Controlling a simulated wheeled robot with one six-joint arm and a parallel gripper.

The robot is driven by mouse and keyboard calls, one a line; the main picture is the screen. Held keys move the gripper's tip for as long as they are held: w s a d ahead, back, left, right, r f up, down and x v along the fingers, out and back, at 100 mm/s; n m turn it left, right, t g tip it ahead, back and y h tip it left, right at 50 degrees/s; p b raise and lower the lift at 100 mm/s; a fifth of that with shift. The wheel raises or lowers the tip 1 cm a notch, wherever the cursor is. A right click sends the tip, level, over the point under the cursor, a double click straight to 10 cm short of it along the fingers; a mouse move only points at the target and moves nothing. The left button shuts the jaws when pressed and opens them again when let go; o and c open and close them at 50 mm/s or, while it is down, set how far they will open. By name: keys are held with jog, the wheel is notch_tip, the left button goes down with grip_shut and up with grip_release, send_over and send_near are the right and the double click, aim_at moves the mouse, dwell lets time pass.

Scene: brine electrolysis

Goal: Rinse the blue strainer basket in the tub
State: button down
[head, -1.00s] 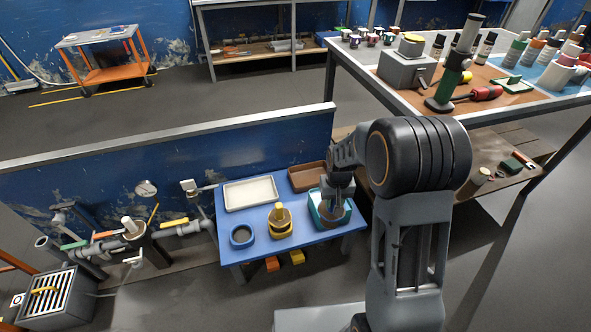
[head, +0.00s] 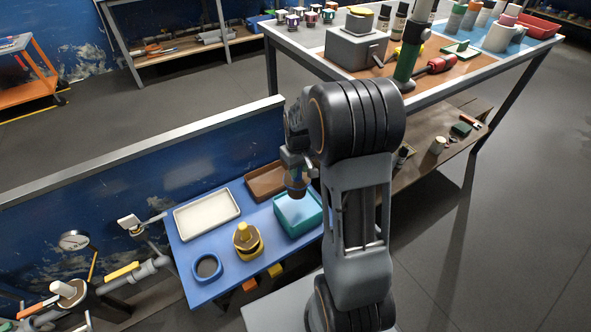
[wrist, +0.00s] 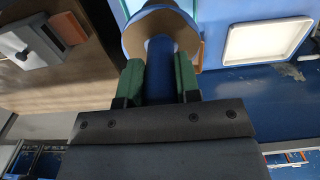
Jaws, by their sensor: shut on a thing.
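My gripper (head: 294,160) is shut on the blue handle of the strainer basket (head: 298,186). In the wrist view the blue handle (wrist: 160,62) stands between the green finger pads, and the basket's tan round rim (wrist: 133,38) shows beyond it. The basket hangs upright in the head view, in front of the back rim of the teal tub (head: 321,222). It appears to be above the tub, clear of the pale blue surface inside. The basket's inside is partly hidden by the handle.
The blue table (head: 215,268) also holds a cream tray (head: 207,213), a brown tray (head: 265,181), a dark round dish (head: 207,267) and a yellow-based fitting (head: 246,240). A low blue wall (head: 150,165) runs behind. A workbench (head: 440,75) stands at the back right.

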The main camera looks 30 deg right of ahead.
aim_at(300, 179)
jog(key=shift+d+f+b, duration=0.25)
jog(key=shift+f+b, duration=0.5)
jog(key=shift+f, duration=0.2)
notch_tip(300, 179, down, 4)
jog(key=b, duration=0.3)
jog(key=shift+r, duration=0.25)
notch_tip(300, 179, down, 10)
jog(key=b, duration=0.5)
jog(key=shift+r+b, duration=0.2)
jog(key=shift+b, duration=0.1)
dwell(5.0)
